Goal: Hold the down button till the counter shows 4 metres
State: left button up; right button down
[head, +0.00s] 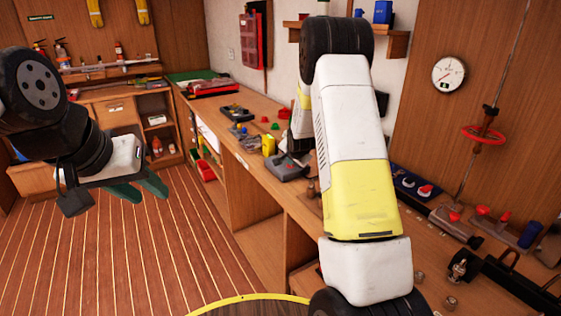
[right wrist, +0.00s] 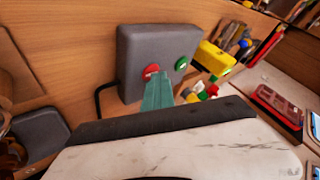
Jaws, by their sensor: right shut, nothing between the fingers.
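In the right wrist view, a grey control box (right wrist: 138,45) has a red button (right wrist: 151,71) and a green button (right wrist: 181,64). Symbols on the buttons are too small to read, so I cannot tell which is down. My right gripper (right wrist: 161,74) is shut and empty. Its teal fingertips are at the lower edge of the red button; I cannot tell whether they touch it. In the head view my own right arm hides these fingers. My left gripper (head: 138,190) is open and empty above the floor. I see no readable metre counter.
A yellow object (right wrist: 215,58) stands beside the control box, with small coloured items near it. The long wooden bench (head: 235,127) carries trays and tools. A round dial (head: 449,74) hangs on the right wall. The striped floor (head: 120,260) at left is clear.

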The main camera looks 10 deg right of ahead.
aim_at(291, 167)
dwell(0.7)
jog(key=shift+r, duration=0.85)
jog(key=shift+r, duration=2.55)
